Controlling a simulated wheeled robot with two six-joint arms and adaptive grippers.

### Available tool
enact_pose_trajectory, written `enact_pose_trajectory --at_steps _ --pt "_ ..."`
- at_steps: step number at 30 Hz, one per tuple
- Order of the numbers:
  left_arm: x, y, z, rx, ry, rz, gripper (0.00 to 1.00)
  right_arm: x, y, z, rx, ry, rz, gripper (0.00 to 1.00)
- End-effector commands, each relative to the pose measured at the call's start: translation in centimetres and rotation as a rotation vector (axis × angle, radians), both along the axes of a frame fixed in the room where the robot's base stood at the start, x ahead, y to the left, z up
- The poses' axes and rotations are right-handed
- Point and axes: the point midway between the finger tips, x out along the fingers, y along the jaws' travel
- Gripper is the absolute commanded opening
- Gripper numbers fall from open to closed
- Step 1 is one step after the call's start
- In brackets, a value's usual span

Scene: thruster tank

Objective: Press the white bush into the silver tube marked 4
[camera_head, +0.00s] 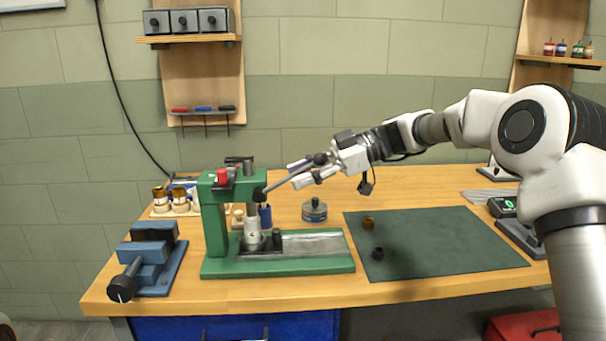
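The silver tube marked 4 (253,236) stands upright on the bed of a green press (214,232), under its ram. A pale narrower piece sits between the tube and the ram; I cannot tell whether it is the white bush. The press lever (287,183) slopes up to the right from the press head to a dark knob (320,158). My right gripper (299,173) is at the lever's upper end, its fingers apart, one above and one below the lever. I cannot tell whether either finger touches it. My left gripper is not in view.
A blue vise (150,262) stands left of the press. A green mat (430,240) on the right holds a brown ring (368,223) and a black ring (377,253). A round grey container (314,212) stands behind the press bed. Much of the mat is clear.

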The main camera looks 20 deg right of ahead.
Motion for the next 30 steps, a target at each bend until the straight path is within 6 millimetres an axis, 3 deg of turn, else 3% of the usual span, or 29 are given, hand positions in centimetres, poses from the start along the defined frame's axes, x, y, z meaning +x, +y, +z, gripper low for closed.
enact_pose_trajectory --at_steps 5,16,20,27,30 --pt "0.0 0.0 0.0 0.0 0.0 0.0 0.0 -0.4 -1.9 0.9 0.003 -0.005 -0.003 0.35" --pt "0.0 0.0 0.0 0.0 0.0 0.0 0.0 -2.3 -10.0 3.6 0.003 -0.001 -0.004 0.35" --pt "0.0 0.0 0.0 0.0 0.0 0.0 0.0 -2.6 -11.1 4.0 0.001 0.002 -0.003 0.35" --pt "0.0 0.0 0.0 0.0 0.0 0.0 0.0 -2.6 -11.2 4.0 0.001 0.003 -0.001 0.35" --pt "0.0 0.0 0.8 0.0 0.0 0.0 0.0 -2.7 -10.6 4.8 -0.009 0.007 0.001 0.0"
